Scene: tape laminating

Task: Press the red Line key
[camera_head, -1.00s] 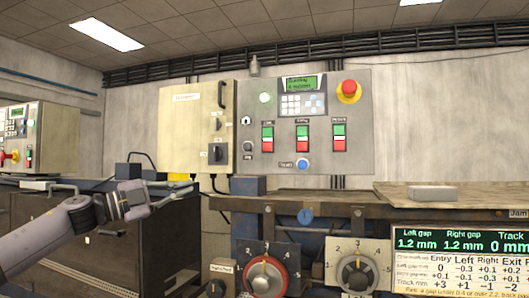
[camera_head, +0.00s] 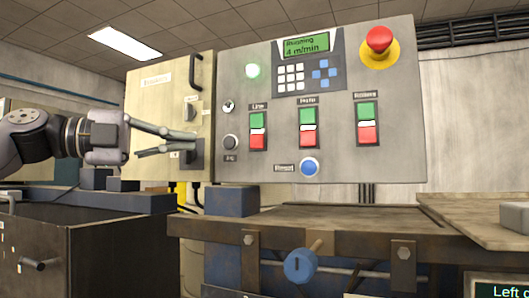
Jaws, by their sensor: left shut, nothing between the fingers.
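The red Line key (camera_head: 257,142) is the lower half of the leftmost key pair on the grey control panel (camera_head: 235,75), below a green key (camera_head: 258,119). Nothing covers it. My left gripper (camera_head: 198,144) comes in from the left, with its fingers pointing right toward the panel. It is shut and empty. In the picture its tips lie in front of the beige cabinet, left of the red Line key and apart from it. My right gripper is not in view.
Two more green and red key pairs (camera_head: 308,127) stand to the right. A black knob (camera_head: 230,143), a blue button (camera_head: 310,167) and a red emergency stop (camera_head: 379,40) are also on the panel. The display (camera_head: 306,46) reads running, 4 m/min. The beige cabinet (camera_head: 150,110) adjoins the panel.

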